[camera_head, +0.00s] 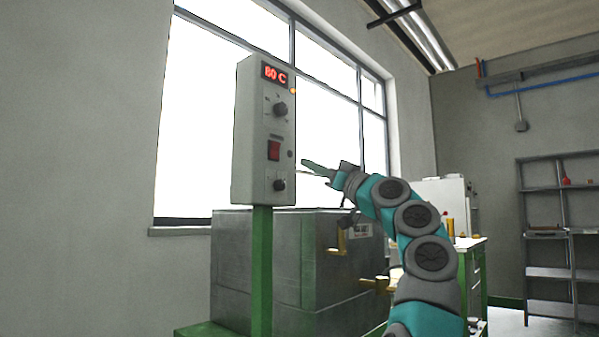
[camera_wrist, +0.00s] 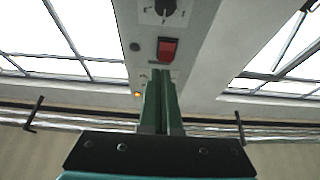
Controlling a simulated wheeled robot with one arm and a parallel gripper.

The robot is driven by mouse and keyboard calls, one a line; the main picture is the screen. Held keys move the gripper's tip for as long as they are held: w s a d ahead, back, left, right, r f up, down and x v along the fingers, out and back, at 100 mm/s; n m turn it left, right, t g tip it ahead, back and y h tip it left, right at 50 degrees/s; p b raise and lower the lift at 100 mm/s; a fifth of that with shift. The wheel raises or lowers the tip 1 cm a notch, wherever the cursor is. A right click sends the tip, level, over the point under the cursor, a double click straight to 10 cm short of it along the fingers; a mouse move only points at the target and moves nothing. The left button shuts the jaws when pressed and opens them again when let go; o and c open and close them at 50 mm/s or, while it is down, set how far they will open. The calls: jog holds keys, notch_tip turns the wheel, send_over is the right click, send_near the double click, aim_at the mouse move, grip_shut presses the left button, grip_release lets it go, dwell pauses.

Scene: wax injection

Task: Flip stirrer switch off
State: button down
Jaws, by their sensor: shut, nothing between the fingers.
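A grey control box (camera_head: 248,130) stands on a green post. Its red rocker switch (camera_head: 274,150) is on the front face between two dark knobs. In the wrist view, where the box appears upside down, the red switch (camera_wrist: 167,49) lies just past my fingertips. My gripper (camera_head: 304,162) is to the right of the box in the head view, pointing toward it. Its two green fingers (camera_wrist: 161,73) are shut together and empty, covering part of the panel. I cannot tell whether the tips touch the panel or which way the switch is set.
A red display (camera_head: 275,75) reads 80 C, and a small orange lamp (camera_head: 293,91) glows near it. The upper knob (camera_head: 280,109) and lower knob (camera_head: 280,185) flank the switch. A metal tank (camera_head: 228,265) stands behind the post. Shelves (camera_head: 550,230) stand far right.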

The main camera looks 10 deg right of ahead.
jog(key=shift+s+d+f+b, duration=0.3)
jog(key=shift+s+d+f, duration=0.25)
jog(key=shift+s+f, duration=0.25)
jog(key=shift+s+d+f+b, duration=0.3)
jog(key=shift+s+d+f, duration=0.3)
jog(key=shift+f, duration=0.25)
jog(key=shift+a, duration=0.1)
